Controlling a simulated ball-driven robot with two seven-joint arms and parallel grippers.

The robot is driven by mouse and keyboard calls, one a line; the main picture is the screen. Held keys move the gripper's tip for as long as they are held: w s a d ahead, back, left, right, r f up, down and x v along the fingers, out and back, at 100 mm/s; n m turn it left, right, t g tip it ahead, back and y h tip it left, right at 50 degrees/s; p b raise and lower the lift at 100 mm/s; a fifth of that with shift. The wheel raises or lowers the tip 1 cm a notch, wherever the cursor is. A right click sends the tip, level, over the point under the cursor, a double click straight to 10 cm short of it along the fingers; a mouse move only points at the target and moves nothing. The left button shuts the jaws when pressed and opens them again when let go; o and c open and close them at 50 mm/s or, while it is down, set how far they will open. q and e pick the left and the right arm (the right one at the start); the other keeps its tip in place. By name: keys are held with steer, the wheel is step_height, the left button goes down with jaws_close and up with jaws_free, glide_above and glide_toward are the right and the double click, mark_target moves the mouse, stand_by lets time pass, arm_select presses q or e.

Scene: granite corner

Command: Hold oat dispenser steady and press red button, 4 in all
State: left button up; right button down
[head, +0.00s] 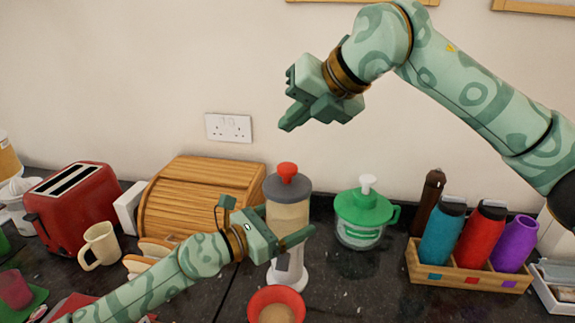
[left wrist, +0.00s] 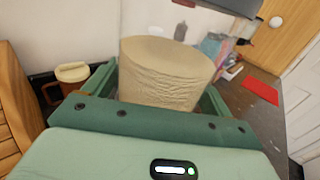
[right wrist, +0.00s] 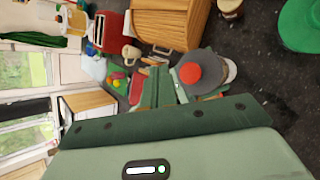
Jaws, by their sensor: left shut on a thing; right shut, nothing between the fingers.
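The oat dispenser (head: 288,214) stands upright on the dark counter, with a clear oat-filled body, a grey lid and a white base. The red button (head: 287,170) is on its top and also shows in the right wrist view (right wrist: 190,72). My left gripper (head: 292,236) is shut around the dispenser body, which fills the space between the fingers in the left wrist view (left wrist: 165,75). My right gripper (head: 288,124) is shut and empty, in the air above the button and apart from it. A red bowl (head: 252,303) with oat-coloured contents sits at the dispenser's foot.
A wooden bread bin (head: 200,190), cream mug (head: 99,246) and red toaster (head: 75,207) are left. A green-lidded jar (head: 362,213) stands close right, then a wooden rack (head: 460,273) of bottles. The wall is behind.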

mark_target(293, 168)
stand_by(0.4)
step_height(293, 168, up, 4)
steer(key=shift+f, duration=0.1)
steer(key=shift+f, duration=0.1)
steer(key=shift+f, duration=4.35)
steer(key=shift+f, duration=0.4)
